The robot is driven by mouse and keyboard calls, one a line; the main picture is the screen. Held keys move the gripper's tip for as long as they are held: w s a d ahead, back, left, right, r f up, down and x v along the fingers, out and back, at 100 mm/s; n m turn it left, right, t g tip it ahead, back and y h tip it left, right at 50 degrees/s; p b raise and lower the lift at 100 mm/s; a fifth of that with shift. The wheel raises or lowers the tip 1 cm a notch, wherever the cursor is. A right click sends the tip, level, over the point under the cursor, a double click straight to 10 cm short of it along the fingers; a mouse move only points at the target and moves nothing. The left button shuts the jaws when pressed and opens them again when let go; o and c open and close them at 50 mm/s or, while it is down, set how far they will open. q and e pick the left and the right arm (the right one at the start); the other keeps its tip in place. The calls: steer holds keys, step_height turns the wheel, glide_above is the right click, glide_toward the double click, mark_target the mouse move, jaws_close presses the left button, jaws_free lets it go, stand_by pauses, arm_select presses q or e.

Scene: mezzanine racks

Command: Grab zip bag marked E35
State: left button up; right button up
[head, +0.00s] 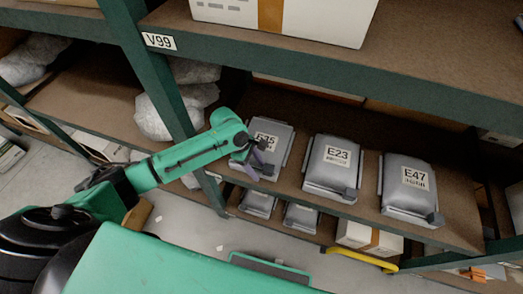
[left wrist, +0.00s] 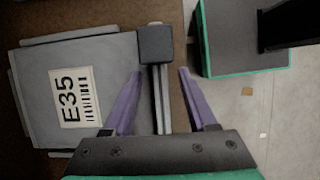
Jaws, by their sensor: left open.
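The grey zip bag marked E35 (head: 268,142) lies on the middle shelf, leftmost in a row of similar bags. In the left wrist view the E35 bag (left wrist: 85,85) fills the left side, with its label readable and a dark square block (left wrist: 156,44) at its near edge. My left gripper (head: 252,160) is at the bag's front edge, partly covering it. In the left wrist view its purple fingers (left wrist: 160,75) are open, with the bag's thin edge strip between them. I cannot tell whether they touch it. My right gripper is not in view.
Bags E23 (head: 332,165) and E47 (head: 406,185) lie to the right on the same shelf. A green upright (head: 160,75) stands left of E35. The shelf above (head: 330,62) carries a white box (head: 285,15). More bags (head: 258,203) lie on the shelf below.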

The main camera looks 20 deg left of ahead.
arm_select(q)
jaws_close()
